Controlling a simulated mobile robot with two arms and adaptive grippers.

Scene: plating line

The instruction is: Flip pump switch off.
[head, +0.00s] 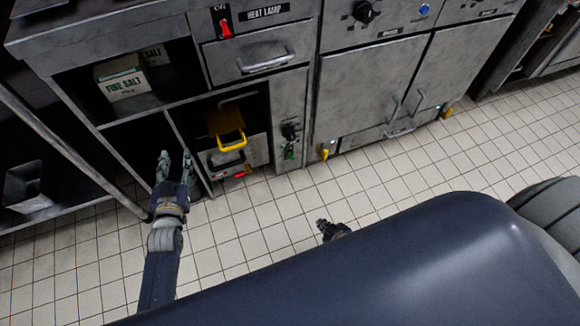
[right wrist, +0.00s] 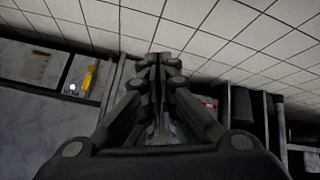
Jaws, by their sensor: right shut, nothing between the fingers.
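I can read no pump label. A narrow panel right of the low open bay carries a black knob (head: 289,131) and a small green part (head: 289,152); which of these, if any, is the pump switch, I cannot tell. A red part (head: 240,175) sits low in the bay, below a yellow handle (head: 230,141). My left gripper (head: 175,160) is open and empty, in front of the cabinet, left of the bay. My right gripper (head: 321,226) is over the floor, mostly hidden by my body; in the right wrist view (right wrist: 160,60) its fingers are together and empty.
A red switch (head: 226,29) beside the HEAT LAMP label (head: 265,11) is on the upper panel. A FINE SALT box (head: 123,77) stands on the upper left shelf. Steel doors (head: 368,85) with yellow parts (head: 324,153) near the floor are to the right. The tiled floor (head: 270,230) is clear.

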